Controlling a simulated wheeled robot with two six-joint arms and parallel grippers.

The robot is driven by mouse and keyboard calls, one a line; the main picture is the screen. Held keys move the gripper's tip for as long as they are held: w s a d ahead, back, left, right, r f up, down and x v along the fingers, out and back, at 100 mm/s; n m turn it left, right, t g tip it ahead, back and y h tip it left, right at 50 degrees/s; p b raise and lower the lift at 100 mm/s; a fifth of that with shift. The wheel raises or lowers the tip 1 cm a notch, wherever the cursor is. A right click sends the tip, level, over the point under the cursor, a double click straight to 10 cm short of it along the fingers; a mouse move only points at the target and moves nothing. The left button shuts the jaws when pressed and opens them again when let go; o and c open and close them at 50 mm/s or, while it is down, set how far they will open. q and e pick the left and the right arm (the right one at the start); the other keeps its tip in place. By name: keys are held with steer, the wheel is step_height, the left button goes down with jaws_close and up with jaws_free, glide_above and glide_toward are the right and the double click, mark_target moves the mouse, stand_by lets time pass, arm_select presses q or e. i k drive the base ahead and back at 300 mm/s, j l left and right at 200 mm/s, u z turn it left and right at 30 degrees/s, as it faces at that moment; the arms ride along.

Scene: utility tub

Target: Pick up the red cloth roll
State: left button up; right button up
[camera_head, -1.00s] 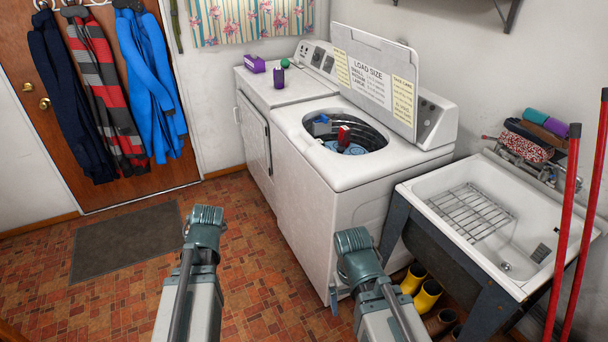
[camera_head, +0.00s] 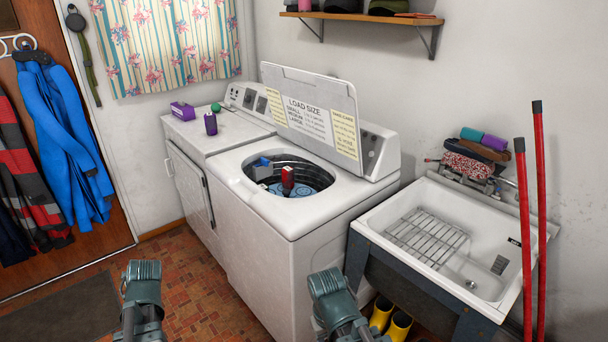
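A red patterned cloth roll (camera_head: 468,165) lies in a small pile of rolls on the back ledge of the utility tub (camera_head: 405,262), close to the wall and the faucet. A dark red-brown roll (camera_head: 477,150) lies just above it, with teal and purple rolls on top. My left gripper (camera_head: 142,272) is low at the left of the picture, over the floor. My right gripper (camera_head: 327,284) is low in front of the washer. Both are far from the rolls and seem empty. Their fingertips do not show clearly.
The open washer (camera_head: 300,215) holds a red item (camera_head: 288,178) and a blue item. Its lid (camera_head: 310,112) stands up. A wire rack (camera_head: 427,236) lies in the tub. Two red poles (camera_head: 527,240) stand at the tub's right. A shelf (camera_head: 360,16) hangs above.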

mark_target(288, 175)
steer(key=i+j+z, duration=0.65)
steer(key=j+z, duration=0.15)
steer(key=i+j+z, duration=0.25)
steer(key=j, duration=0.2)
steer(key=j+z, duration=0.25)
steer(key=i+j+z, duration=0.1)
steer(key=j+z, duration=0.15)
steer(key=j, duration=0.3)
steer(key=j+z, duration=0.3)
steer(key=j, duration=0.1)
